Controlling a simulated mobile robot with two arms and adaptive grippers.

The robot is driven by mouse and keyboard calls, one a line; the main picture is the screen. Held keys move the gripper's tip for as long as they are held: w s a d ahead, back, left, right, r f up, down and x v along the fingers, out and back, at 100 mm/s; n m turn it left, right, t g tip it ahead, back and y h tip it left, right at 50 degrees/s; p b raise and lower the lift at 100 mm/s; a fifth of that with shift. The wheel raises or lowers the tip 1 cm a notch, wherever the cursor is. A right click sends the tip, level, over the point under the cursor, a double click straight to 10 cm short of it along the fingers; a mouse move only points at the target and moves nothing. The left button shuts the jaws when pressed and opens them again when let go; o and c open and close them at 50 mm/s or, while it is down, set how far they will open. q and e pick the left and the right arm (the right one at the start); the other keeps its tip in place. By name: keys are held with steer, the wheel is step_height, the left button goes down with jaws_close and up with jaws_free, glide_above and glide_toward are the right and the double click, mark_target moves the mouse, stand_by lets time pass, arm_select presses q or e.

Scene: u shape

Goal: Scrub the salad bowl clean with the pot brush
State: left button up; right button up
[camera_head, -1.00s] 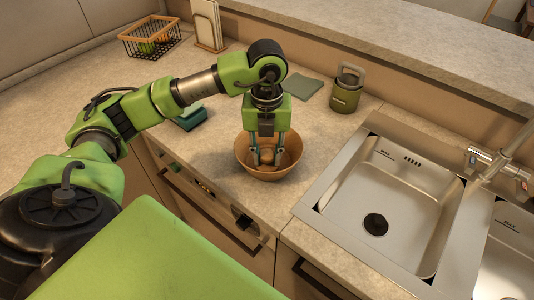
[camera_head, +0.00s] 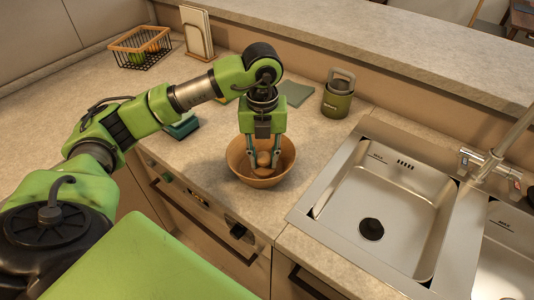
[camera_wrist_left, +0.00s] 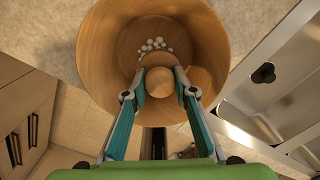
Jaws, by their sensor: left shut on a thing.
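The salad bowl (camera_head: 238,164) is a brown wooden bowl standing upright on the counter, left of the sink. My left gripper (camera_head: 263,162) points straight down into it, shut on the pot brush (camera_head: 264,158), whose round wooden knob shows between the fingers. In the left wrist view the gripper (camera_wrist_left: 162,88) holds the brush (camera_wrist_left: 263,73) inside the bowl (camera_wrist_left: 110,50). A patch of white foam or small white bits (camera_wrist_left: 152,46) lies on the bowl's inside beyond the brush. The brush's bristles are hidden. My right gripper is not in view.
A steel sink (camera_head: 385,200) with a tap (camera_head: 490,165) lies right of the bowl. A green canister (camera_head: 338,96), a grey-green cloth (camera_head: 296,93), a teal sponge (camera_head: 183,126), a wire basket (camera_head: 140,48) and a board rack (camera_head: 196,32) stand on the counter.

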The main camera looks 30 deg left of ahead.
arm_select(q)
steer(key=shift+s+f, duration=0.25)
steer(key=shift+s, duration=0.75)
steer(key=shift+w+r+p, duration=0.1)
steer(key=shift+r+p, duration=1.9)
steer(key=shift+r, duration=1.1)
steer(key=shift+r+p, duration=1.1)
steer(key=shift+r, duration=0.5)
steer(key=shift+f, duration=0.1)
